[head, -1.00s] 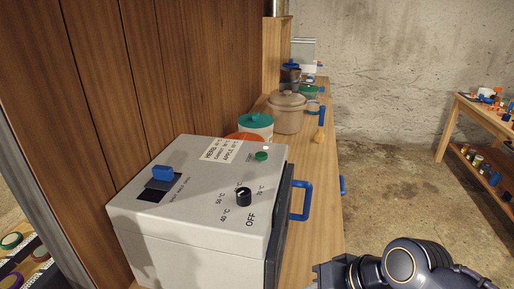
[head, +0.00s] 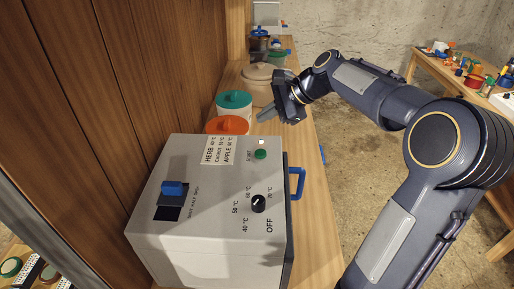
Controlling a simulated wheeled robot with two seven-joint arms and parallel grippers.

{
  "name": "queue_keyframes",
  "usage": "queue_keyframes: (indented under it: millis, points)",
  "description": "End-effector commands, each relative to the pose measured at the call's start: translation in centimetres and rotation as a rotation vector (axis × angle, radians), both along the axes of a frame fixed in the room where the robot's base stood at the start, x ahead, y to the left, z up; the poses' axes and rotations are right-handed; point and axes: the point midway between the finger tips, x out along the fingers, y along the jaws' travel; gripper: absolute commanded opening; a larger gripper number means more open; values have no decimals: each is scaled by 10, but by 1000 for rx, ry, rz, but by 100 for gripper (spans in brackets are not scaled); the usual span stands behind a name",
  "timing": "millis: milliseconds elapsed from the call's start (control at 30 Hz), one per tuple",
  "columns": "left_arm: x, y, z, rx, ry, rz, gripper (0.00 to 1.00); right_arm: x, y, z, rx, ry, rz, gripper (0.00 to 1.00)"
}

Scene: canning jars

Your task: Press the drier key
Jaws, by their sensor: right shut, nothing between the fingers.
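The drier (head: 190,233) is a grey box on the wooden counter. Its top panel carries a green START key (head: 260,154) with a small pale lamp (head: 262,142) just above it. A black knob (head: 258,204) sits among temperature marks and OFF, and a blue slider (head: 172,188) sits in a dark slot at the left. My right gripper (head: 266,115) is shut and empty. It is above and beyond the key, near the pots behind the drier, apart from the key. My left gripper is not in view.
A teal-lidded pot (head: 234,104), an orange lid (head: 228,125) and a beige pot (head: 259,82) stand behind the drier. A blue door handle (head: 297,183) juts from its right side. A wooden wall (head: 100,90) closes the left. A side table (head: 440,66) holds small items.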

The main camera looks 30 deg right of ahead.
Motion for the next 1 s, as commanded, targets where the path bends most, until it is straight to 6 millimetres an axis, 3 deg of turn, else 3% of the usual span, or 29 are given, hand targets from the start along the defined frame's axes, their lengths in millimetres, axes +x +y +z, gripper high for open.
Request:
queue_keyframes:
  millis: [367,800,1000]
  points:
    - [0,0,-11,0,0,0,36,-1,0,-11,-2,-1,2,0]
    - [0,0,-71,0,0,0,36,-1,0,-69,-2,-1,2,0]
    - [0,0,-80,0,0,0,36,-1,0,-86,-3,0,2,0]
